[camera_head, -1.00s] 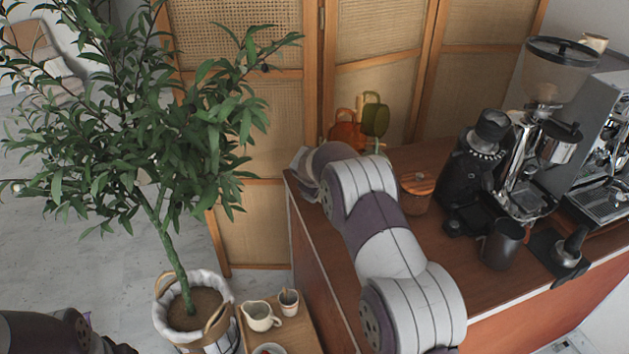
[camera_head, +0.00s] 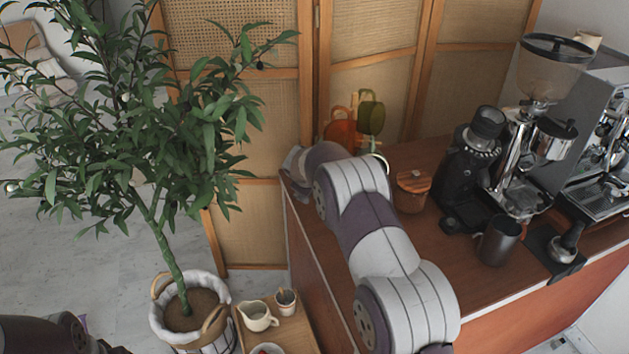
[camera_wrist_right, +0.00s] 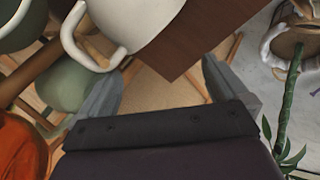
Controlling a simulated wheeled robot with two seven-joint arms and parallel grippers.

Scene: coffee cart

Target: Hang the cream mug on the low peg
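The cream mug (camera_wrist_right: 128,22) fills the top of the right wrist view, its handle (camera_wrist_right: 70,35) pointing left. In the head view only a pale curved edge (camera_head: 381,162), apparently the same mug's, shows behind my right arm. My right gripper (camera_wrist_right: 163,70) is open and empty; its left fingertip is close to the mug's handle, and I cannot tell whether they touch. In the head view this gripper (camera_head: 297,168) is at the cart's far left corner. A wooden bar (camera_wrist_right: 32,75) shows beside the mugs; which peg is low, and whether the mug hangs, is unclear. My left gripper's fingers are out of view.
A green mug (camera_wrist_right: 62,84) and an orange mug (camera_wrist_right: 20,150) are close on the left; another green mug (camera_wrist_right: 18,22) is above. Grinders (camera_head: 470,175) and an espresso machine (camera_head: 600,140) stand on the cart's right. A potted tree (camera_head: 190,310) stands left of the cart.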

